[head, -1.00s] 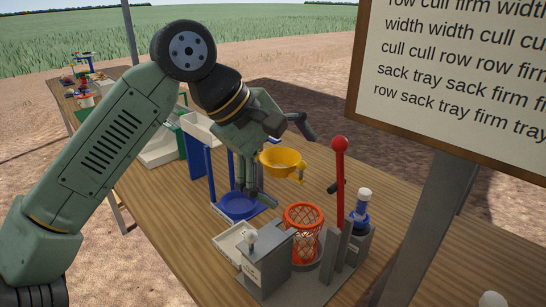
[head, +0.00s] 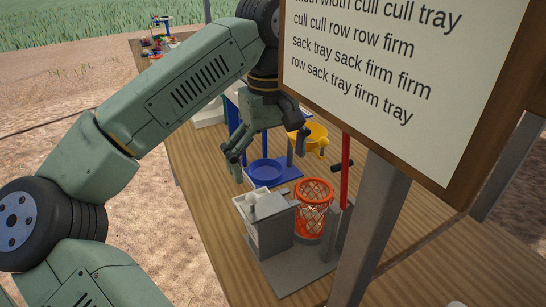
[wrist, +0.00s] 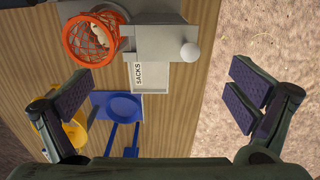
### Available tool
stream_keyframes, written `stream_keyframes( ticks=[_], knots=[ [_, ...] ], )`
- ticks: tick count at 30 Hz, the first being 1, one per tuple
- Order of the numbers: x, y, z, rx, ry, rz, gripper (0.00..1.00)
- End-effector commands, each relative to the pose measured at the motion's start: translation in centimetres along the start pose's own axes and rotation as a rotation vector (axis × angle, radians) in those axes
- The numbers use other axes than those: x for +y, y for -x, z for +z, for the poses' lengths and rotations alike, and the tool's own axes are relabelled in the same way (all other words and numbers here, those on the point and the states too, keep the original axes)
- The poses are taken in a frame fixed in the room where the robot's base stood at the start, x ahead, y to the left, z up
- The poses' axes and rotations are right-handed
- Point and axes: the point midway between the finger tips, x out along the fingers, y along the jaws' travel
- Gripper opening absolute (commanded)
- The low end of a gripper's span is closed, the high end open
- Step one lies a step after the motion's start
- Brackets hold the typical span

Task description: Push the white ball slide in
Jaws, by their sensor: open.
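The white ball knob (head: 251,198) sits at the slide on the grey box (head: 270,211). In the wrist view, the ball lies between the lines of the two fingers, ahead of the gripper (wrist: 160,92).
An orange net basket (head: 314,195) stands beside the box; something pale lies inside it (wrist: 97,36). A blue dish (head: 267,172), a yellow funnel (head: 315,137) and a red lever (head: 345,175) stand close by. A text board (head: 390,70) on a grey post covers the right side.

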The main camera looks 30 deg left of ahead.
Motion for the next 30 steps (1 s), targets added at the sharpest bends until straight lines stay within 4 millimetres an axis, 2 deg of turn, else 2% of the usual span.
stream_keyframes(
  ticks=[1,12,16,24,30],
  knots=[
    [0.0,-1.5,0.0,-0.001,-0.001,0.001,1.0],
    [0.1,-7.7,0.1,0.0,-0.001,0.002,1.0],
    [0.1,-8.5,0.1,0.0,-0.001,0.002,1.0],
    [0.1,-8.5,0.1,0.0,-0.001,0.003,1.0],
    [0.1,-8.5,0.1,0.0,-0.001,0.003,0.87]
  ],
)
